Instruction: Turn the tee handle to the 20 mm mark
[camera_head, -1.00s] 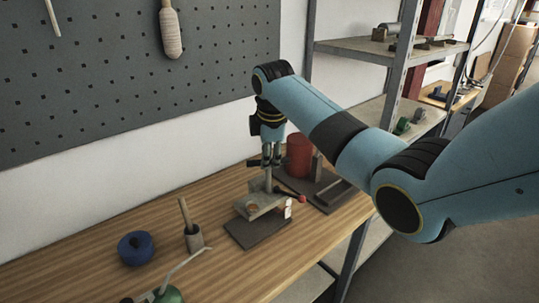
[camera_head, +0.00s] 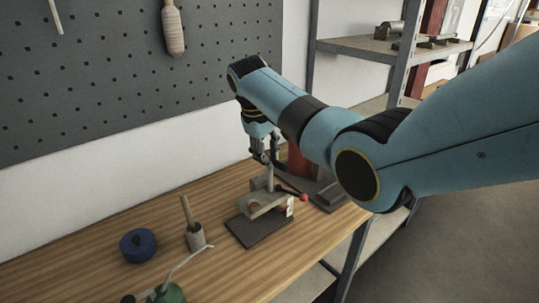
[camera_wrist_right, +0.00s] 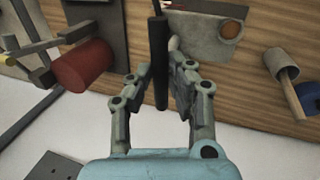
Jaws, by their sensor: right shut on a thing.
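The tee handle shows in the right wrist view as a dark bar (camera_wrist_right: 158,55) between the two fingers of my right gripper (camera_wrist_right: 160,72). A light grey rounded post end (camera_wrist_right: 174,46) shows beside it. In the head view my right gripper (camera_head: 266,157) is shut on the handle at the top of the upright grey spindle (camera_head: 269,180). My fingers hide most of the handle there. The grey press fixture (camera_head: 262,205) stands below on a dark base plate (camera_head: 245,233). A small white plate (camera_head: 290,206) is on its right side; its marks are too small to read. My left gripper is out of view.
A red-tipped lever (camera_head: 303,197) sticks out right of the fixture. A red cylinder (camera_head: 298,162) stands behind it. A blue round container (camera_head: 137,246), a grey cup with a wooden stick (camera_head: 195,238) and a green object (camera_head: 170,294) stand to the left.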

